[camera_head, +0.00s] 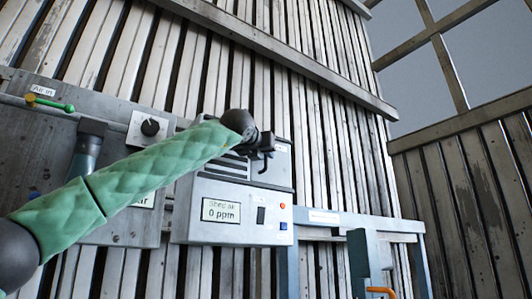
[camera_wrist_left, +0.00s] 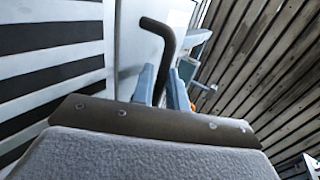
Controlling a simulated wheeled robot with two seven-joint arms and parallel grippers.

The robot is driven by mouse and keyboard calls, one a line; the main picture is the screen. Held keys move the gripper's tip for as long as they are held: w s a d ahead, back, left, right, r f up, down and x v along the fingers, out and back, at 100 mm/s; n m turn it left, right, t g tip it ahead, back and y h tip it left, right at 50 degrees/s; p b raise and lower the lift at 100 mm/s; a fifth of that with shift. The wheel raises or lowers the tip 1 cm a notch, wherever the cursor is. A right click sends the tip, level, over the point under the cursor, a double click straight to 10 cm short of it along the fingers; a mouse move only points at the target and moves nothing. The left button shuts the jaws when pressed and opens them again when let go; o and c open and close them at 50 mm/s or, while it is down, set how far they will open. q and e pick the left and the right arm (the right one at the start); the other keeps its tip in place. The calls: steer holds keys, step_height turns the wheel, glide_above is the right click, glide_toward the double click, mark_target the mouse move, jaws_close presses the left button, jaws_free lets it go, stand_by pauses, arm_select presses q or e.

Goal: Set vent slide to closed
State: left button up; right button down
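The vent slide is on the grey box with a "Shed air 0 ppm" display (camera_head: 222,210); its black slats (camera_head: 226,165) show partly behind my arm. A bent black handle (camera_wrist_left: 158,32) rises between the two blue-grey fingers of my left gripper (camera_wrist_left: 162,85) in the left wrist view. The fingers are close together, on either side of the handle, and look shut on it. In the head view my left gripper (camera_head: 264,155) is at the box's upper right. The slats show as black and white bands (camera_wrist_left: 50,70) at the left of the wrist view. My right gripper is not in view.
A grey panel (camera_head: 40,140) with a black knob (camera_head: 150,127) and a green-handled valve (camera_head: 50,103) is at the left. A red button (camera_head: 282,206) and a black switch (camera_head: 261,215) are on the box's lower front.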

arm_select(q)
steer(key=shift+w+d, duration=0.2)
steer(key=shift+w, duration=0.15)
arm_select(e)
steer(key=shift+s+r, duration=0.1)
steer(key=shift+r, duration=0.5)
arm_select(q)
jaws_close()
